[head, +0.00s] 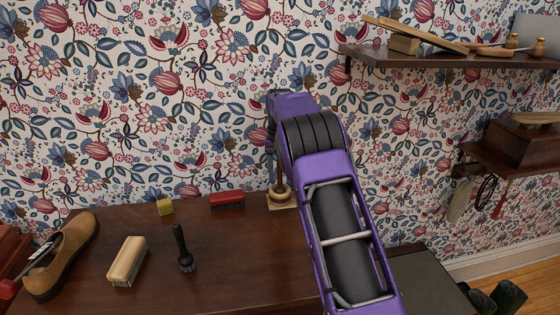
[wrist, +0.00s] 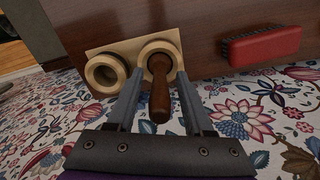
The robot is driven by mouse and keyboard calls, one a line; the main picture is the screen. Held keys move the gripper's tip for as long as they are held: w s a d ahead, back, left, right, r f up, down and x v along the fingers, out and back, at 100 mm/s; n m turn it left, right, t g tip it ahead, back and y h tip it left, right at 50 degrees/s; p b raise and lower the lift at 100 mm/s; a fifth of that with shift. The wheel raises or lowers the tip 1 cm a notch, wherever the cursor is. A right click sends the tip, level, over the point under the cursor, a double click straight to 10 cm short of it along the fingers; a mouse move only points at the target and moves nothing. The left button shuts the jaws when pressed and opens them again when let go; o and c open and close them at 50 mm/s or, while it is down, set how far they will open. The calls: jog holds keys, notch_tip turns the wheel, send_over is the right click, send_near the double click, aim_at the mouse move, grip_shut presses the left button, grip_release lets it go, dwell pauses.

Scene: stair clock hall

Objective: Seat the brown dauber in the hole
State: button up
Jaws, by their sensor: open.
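The brown dauber (wrist: 160,98) has a smooth turned handle. In the wrist view its lower end goes into the right-hand ring of a pale wooden holder (wrist: 128,48); how deep it sits is hidden. The left-hand ring (wrist: 105,73) of the holder is empty. My gripper (wrist: 160,75) is open, with one finger on each side of the handle. In the head view the holder (head: 283,200) stands at the table's back edge by the wall, under my gripper, and my arm hides part of it.
A dark dauber (head: 183,248), a pale-backed brush (head: 128,261) and a brown shoe (head: 62,256) are on the table (head: 225,270). Shelves (head: 440,60) are at right.

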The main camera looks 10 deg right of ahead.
notch_tip(320, 180, up, 12)
jog(key=shift+f, duration=0.25)
